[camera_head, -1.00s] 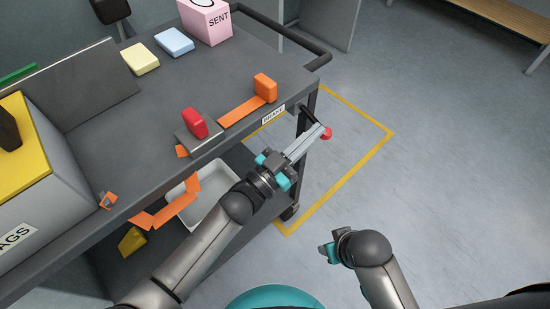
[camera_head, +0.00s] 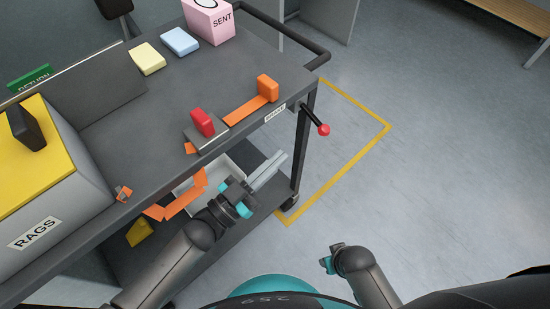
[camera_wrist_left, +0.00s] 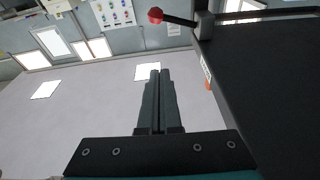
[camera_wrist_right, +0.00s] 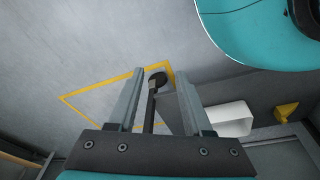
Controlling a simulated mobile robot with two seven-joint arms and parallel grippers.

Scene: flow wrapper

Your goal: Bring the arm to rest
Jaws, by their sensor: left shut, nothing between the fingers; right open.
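My left gripper (camera_head: 270,171) is shut and empty in the head view. It is beside the cart's right end, below the top edge and apart from the brake lever. In the left wrist view its two fingers (camera_wrist_left: 158,102) lie together. The brake lever (camera_head: 316,119), black with a red knob, sticks out from the cart's corner by the BRAKE label; it also shows in the left wrist view (camera_wrist_left: 172,18). My right gripper (camera_head: 334,257) is low at the front, over the floor. In the right wrist view its fingers (camera_wrist_right: 156,100) are apart with nothing held.

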